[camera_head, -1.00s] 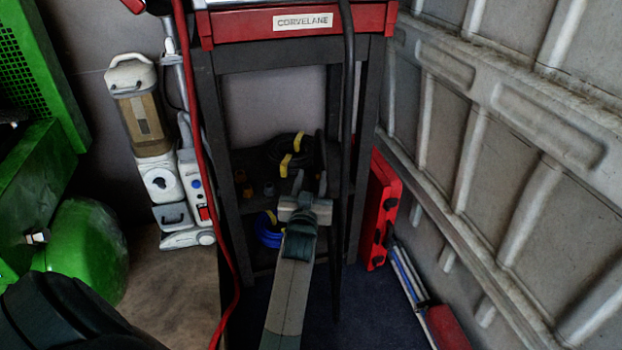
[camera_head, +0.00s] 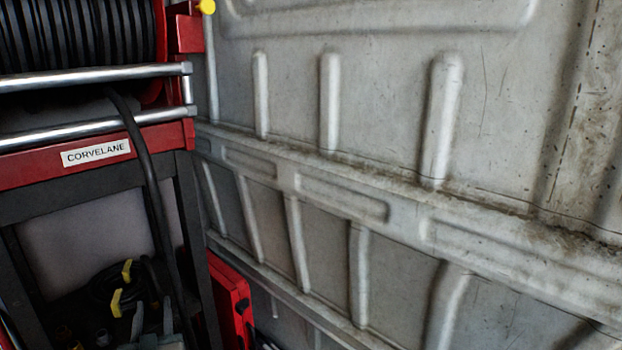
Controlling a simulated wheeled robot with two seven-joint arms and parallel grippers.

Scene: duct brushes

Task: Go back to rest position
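My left gripper (camera_head: 152,322) shows at the bottom edge of the head view, left of the middle. Its two fingers stand apart with nothing seen between them, and its wrist and arm are cut off by the frame edge. It shows in front of the rack's lower shelf area, just below a dark coil (camera_head: 108,288) with yellow clips (camera_head: 116,302). I cannot tell how far it is from the coil. My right gripper is not in view.
A dark-legged rack with a red beam (camera_head: 40,164) labelled CORVELANE stands at left, with a black hose reel (camera_head: 70,35) above and a hose (camera_head: 148,170) hanging down. A red case (camera_head: 232,300) stands beside it. A ribbed grey wall (camera_head: 390,110) fills the right.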

